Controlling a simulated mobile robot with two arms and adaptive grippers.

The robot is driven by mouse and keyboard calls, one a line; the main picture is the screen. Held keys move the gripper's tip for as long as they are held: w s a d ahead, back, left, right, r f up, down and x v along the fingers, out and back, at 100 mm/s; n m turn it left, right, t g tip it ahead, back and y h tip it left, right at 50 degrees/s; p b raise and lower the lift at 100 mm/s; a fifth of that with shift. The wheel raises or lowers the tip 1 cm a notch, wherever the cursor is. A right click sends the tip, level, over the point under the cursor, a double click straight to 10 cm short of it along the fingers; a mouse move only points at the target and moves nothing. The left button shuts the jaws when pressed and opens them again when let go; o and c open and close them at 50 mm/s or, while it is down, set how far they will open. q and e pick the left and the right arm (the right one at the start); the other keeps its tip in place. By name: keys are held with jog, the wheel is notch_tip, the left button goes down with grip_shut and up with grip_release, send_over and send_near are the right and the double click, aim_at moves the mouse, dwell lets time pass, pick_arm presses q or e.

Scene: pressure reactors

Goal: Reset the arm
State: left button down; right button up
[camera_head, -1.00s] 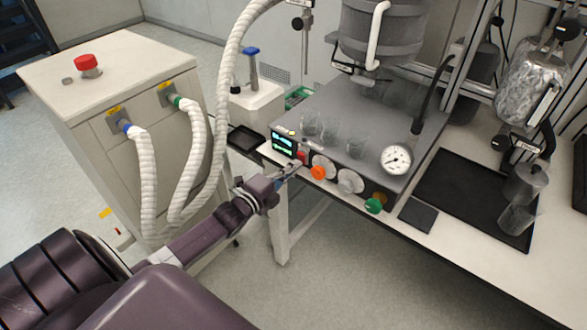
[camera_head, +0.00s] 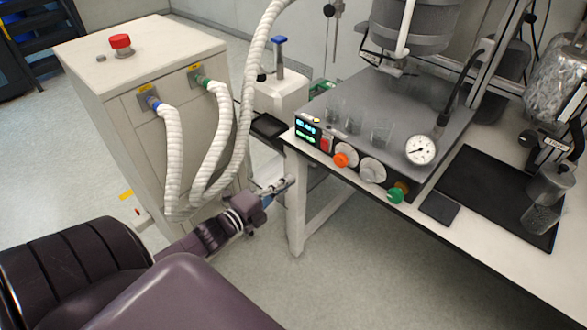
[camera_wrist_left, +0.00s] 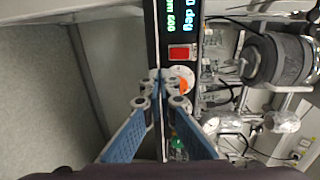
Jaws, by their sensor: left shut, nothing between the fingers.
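My left arm comes in from the lower left of the head view. Its gripper (camera_head: 281,187) is shut and empty, in front of and below the reactor's control panel, apart from it. In the left wrist view the blue-padded fingers (camera_wrist_left: 157,92) meet at their tips. Beyond them are the control panel's lit display (camera_wrist_left: 184,22), a red switch (camera_wrist_left: 181,53) and an orange knob (camera_wrist_left: 181,84), partly hidden by the fingers. The head view shows the same display (camera_head: 307,130), red switch (camera_head: 325,144) and orange knob (camera_head: 341,160). My right gripper is not in view.
The bench (camera_head: 480,230) is to the right, with a leg (camera_head: 297,205) close to the gripper. Open floor (camera_head: 370,265) lies below.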

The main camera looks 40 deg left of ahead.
pick_arm(q)
jog(key=shift+s, duration=0.15)
dwell(0.4)
jog(key=s+f+n+g+y, duration=0.1)
jog(key=s+f+n+g, duration=0.4)
jog(key=f, duration=0.9)
jog(key=s+f+n+g+y, duration=0.15)
jog(key=s+f+n, duration=0.25)
jog(key=s+f, duration=0.75)
jog(key=s+d+f+n+g, duration=0.2)
jog(key=s+d+f+g, duration=0.1)
jog(key=s+d+f, duration=0.2)
jog(key=s+d+f+n+g, duration=0.3)
jog(key=s+d+f, duration=0.2)
jog(key=s+f, duration=0.5)
jog(key=s+d+f+n+g+h, duration=0.1)
jog(key=s+d+f+n+g, duration=0.1)
jog(key=s+d+f, duration=0.3)
jog(key=s+f+g, duration=0.1)
jog(key=s+f, duration=0.2)
jog(key=s, duration=0.3)
jog(key=shift+d, duration=0.35)
jog(key=shift+s+n+g, duration=0.1)
jog(key=shift+n+g, duration=0.15)
jog(key=shift+n, duration=0.05)
